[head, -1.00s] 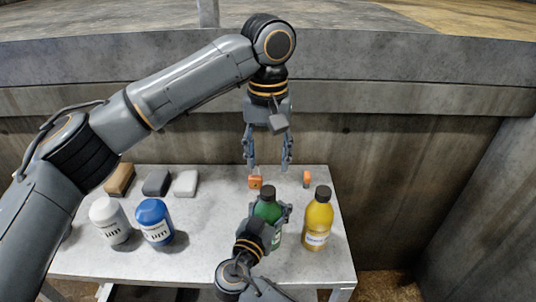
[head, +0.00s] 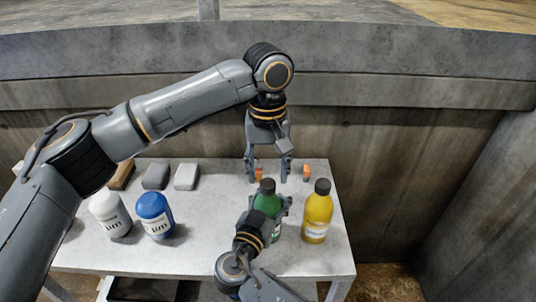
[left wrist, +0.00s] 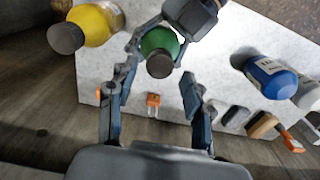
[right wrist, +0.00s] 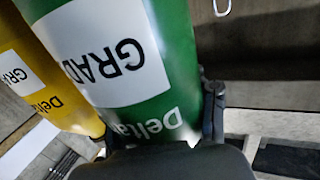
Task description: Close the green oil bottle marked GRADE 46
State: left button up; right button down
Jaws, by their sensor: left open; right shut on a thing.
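The green oil bottle (head: 267,205) stands on the table with a dark cap (head: 267,186) on its top. My right gripper (head: 284,205) is shut around the bottle's body from the front. In the right wrist view the green bottle (right wrist: 180,60) fills the middle, with "GRAD" and "Delta" readable and the number out of sight. My left gripper (head: 268,176) is open and empty, pointing down above and behind the bottle. In the left wrist view the green bottle's cap (left wrist: 160,64) lies beyond the open fingers (left wrist: 155,105). Whether the cap is tight cannot be told.
A yellow bottle (head: 316,215) stands close to the right of the green one. A blue bottle (head: 154,215) and a white bottle (head: 109,213) stand at the left. Several blocks (head: 187,177) lie behind them. Small orange items (head: 306,173) lie at the back. A concrete wall rises behind the table.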

aim_at(268, 211)
pick_arm(q)
jog(key=shift+f, duration=1.2)
grip_shut()
jog(key=m, duration=0.5)
jog(key=shift+m, duration=0.4)
jog(key=m, duration=1.2)
jog(key=shift+o, duration=0.3)
grip_release()
